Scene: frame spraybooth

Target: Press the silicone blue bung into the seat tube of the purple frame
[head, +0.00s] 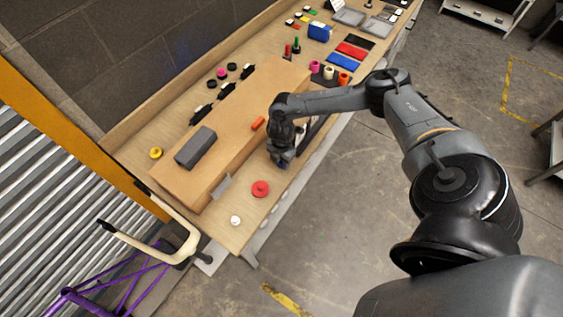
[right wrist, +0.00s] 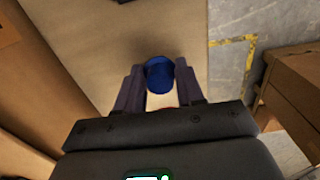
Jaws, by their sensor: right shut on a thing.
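My right gripper (head: 281,160) is low over the front part of the bench, beside the brown raised board. In the right wrist view its two fingers (right wrist: 160,88) are shut on a blue bung (right wrist: 160,72), which sits between the fingertips. In the head view the bung cannot be made out at the gripper. The purple frame (head: 118,283) shows only in part at the lower left of the head view, well apart from the gripper. I cannot make out the seat tube's opening. My left gripper is not in view.
The wooden bench (head: 240,212) holds a red disc (head: 260,188), a white piece (head: 235,221), a grey block (head: 195,147) and an orange piece (head: 258,123). A cream fork-shaped part (head: 170,256) stands between bench and frame. Concrete floor lies open to the right.

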